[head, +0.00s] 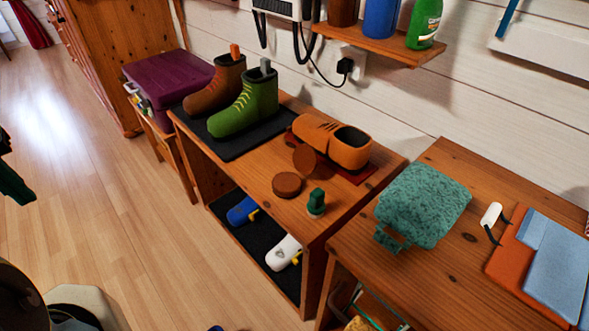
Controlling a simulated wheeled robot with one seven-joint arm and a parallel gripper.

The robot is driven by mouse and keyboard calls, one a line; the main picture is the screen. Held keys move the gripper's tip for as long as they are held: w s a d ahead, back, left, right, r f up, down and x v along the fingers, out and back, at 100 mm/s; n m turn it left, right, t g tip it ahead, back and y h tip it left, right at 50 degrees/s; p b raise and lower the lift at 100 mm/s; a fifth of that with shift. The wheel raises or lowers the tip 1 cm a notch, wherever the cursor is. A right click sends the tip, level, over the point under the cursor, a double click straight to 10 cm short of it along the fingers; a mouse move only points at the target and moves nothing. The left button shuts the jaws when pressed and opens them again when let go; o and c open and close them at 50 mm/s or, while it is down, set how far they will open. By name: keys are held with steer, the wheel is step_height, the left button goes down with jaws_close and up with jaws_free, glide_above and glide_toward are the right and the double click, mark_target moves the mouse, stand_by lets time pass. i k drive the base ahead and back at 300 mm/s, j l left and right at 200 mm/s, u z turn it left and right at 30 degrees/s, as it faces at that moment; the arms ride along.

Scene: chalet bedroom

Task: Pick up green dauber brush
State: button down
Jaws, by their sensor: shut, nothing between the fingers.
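The green dauber brush (316,201) is a small dark green piece standing upright near the front right corner of the wooden bench (250,165). A round brown tin (288,185) sits just to its left, apart from it. My gripper is not in view. A rounded dark and pale part at the lower left corner seems to be my own body.
Green and brown boots (245,108) stand on a black mat. An orange-brown shoe (350,147) lies on a dark red cloth behind the brush. A teal bag (425,203) sits on the right-hand table. The floor (125,225) in front is clear.

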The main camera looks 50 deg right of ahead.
mark_target(315, 207)
steer(key=z, duration=1.6)
